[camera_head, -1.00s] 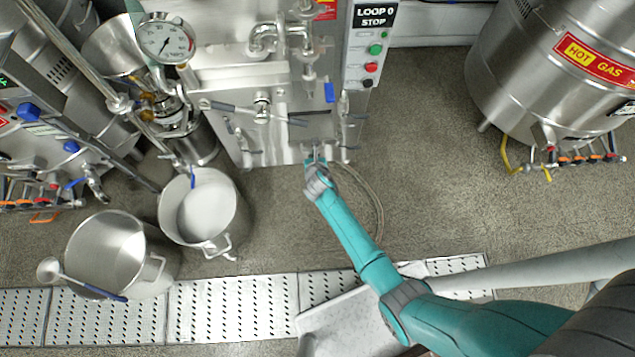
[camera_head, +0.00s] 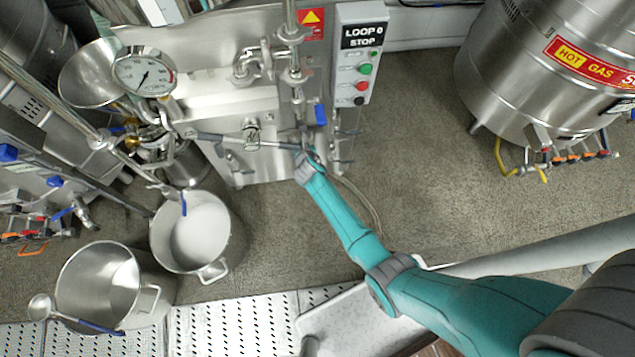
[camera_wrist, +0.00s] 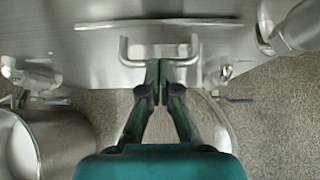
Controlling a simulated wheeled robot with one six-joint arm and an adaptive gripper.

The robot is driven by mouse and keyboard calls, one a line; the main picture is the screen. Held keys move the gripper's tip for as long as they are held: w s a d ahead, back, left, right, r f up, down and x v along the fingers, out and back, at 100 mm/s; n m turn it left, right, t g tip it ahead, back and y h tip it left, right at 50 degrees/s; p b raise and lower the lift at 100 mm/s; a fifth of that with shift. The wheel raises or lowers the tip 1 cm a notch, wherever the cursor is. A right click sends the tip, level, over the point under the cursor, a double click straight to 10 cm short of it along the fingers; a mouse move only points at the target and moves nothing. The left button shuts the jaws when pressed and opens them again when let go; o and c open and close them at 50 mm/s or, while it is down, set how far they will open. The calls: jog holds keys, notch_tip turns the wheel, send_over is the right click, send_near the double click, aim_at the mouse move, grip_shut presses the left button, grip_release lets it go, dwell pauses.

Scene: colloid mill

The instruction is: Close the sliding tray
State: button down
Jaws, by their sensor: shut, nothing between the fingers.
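The sliding tray (camera_wrist: 90,42) shows in the wrist view as a brushed-steel front across the top, with a U-shaped handle (camera_wrist: 126,52) at its middle. My gripper (camera_wrist: 159,72) is shut and empty, its fingertips at the middle of the handle, overlapping it. I cannot tell whether they touch the handle or the tray front. In the head view my gripper (camera_head: 304,152) is low at the front of the steel machine (camera_head: 262,168); my wrist hides the handle there, and the tray's outline is hard to make out.
A pot of white material (camera_head: 236,245) and an empty pot (camera_head: 70,290) stand at left. A hot gas tank (camera_head: 520,85) stands at right. The floor between is open.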

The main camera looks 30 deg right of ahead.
jog(key=shift+w+r, duration=0.15)
jog(key=v, duration=0.7)
jog(key=shift+s, duration=0.3)
jog(key=s+r+m+t+y, duration=0.1)
jog(key=s+r+m, duration=0.2)
jog(key=s+m, duration=0.75)
jog(key=s+r+m+t+y, duration=0.1)
jog(key=s+r+m+y, duration=0.3)
jog(key=s, duration=1.2)
jog(key=s+r+m+t+h, duration=0.1)
jog(key=s+r+m, duration=0.7)
jog(key=r, duration=0.4)
jog(key=s+r+m+t+h, duration=0.1)
jog(key=s+r+m+t, duration=0.1)
jog(key=s+r+m, duration=0.7)
notch_tip(320, 180, up, 3)
jog(key=shift+a+r+m, duration=0.1)
jog(key=shift+a+m, duration=0.15)
jog(key=shift+m, duration=0.3)
jog(key=shift+s, duration=0.1)
